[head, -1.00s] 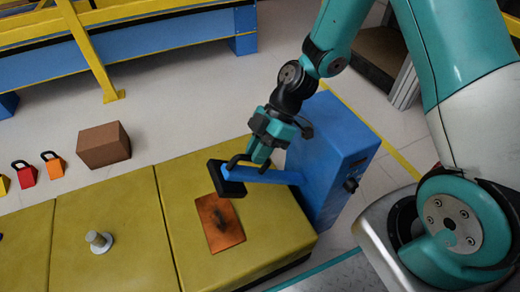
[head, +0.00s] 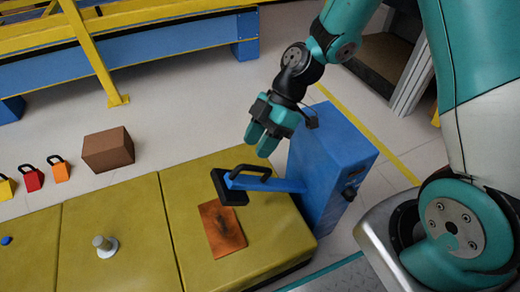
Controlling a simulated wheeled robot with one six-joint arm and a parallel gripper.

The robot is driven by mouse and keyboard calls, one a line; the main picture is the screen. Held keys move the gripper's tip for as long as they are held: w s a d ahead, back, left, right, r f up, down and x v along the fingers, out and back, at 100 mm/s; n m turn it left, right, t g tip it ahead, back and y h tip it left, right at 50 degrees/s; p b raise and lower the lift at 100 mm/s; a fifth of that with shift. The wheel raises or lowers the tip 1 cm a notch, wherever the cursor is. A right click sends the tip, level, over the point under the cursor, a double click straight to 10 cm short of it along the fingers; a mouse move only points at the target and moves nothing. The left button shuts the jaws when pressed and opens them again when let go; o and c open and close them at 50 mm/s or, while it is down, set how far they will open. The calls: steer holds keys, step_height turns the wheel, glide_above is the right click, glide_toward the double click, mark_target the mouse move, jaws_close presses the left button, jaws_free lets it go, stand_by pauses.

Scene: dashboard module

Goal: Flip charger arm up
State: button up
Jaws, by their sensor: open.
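The charger arm (head: 276,184) is a blue bar reaching left from the blue charger box (head: 332,165). It ends in a black pad (head: 227,190) with a black handle (head: 247,170) on top, and looks roughly level. The pad hangs above the copper plate (head: 222,229) on the yellow module; the plate has a dark smudge. My gripper (head: 262,147) is open and empty, pointing down, above and a little behind the handle. A gap seems to show between the fingertips and the handle.
A brown box (head: 108,149) and padlocks in orange (head: 59,168), red (head: 32,178) and yellow (head: 6,187) lie on the floor behind the module. A metal knob (head: 104,246) stands on the middle yellow panel. A blue and yellow rail runs along the back.

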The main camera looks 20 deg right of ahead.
step_height(320, 180, up, 13)
steer(key=p, duration=0.4)
steer(key=shift+f, duration=0.1)
